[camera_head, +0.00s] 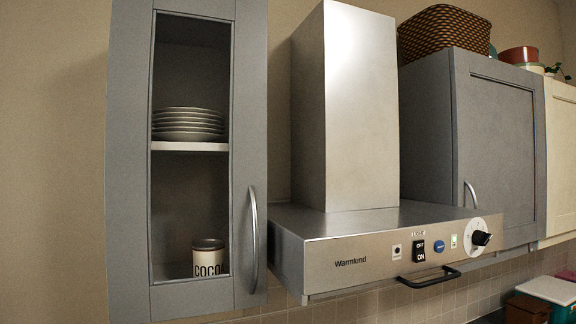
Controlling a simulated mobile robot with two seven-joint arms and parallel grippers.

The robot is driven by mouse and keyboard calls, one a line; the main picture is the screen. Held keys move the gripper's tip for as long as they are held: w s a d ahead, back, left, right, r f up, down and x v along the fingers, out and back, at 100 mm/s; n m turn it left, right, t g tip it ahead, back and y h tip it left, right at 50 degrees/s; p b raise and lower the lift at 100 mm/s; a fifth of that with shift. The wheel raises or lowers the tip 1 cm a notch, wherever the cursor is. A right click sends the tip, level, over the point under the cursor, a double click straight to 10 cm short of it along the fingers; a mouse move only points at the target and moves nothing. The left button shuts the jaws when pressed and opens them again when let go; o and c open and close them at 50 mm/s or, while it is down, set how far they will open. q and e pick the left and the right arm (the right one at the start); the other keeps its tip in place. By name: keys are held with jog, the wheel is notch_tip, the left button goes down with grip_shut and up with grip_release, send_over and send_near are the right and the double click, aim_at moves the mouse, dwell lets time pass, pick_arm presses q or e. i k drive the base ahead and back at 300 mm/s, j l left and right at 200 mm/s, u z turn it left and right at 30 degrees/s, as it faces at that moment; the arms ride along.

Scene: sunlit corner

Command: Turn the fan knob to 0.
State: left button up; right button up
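The fan knob (481,238) is a black knob on a round white dial (472,246) at the right end of the range hood's front panel (350,262). Its pointer seems to face right; the dial's markings are too small to read. Left of it on the panel are a small green-lit indicator, a blue button (439,246) and a black OFF/ON switch (420,254) under the word LIGHT. Neither of my grippers shows in the head view.
A grey cabinet with a glass door (127,170) and a long vertical handle (253,240) stands left of the hood. Another grey cabinet (500,150) is behind the hood's right end. A black handle (428,279) juts out below the panel. Boxes sit at lower right.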

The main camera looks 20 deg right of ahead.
aim_at(479, 238)
jog(key=z, duration=1.5)
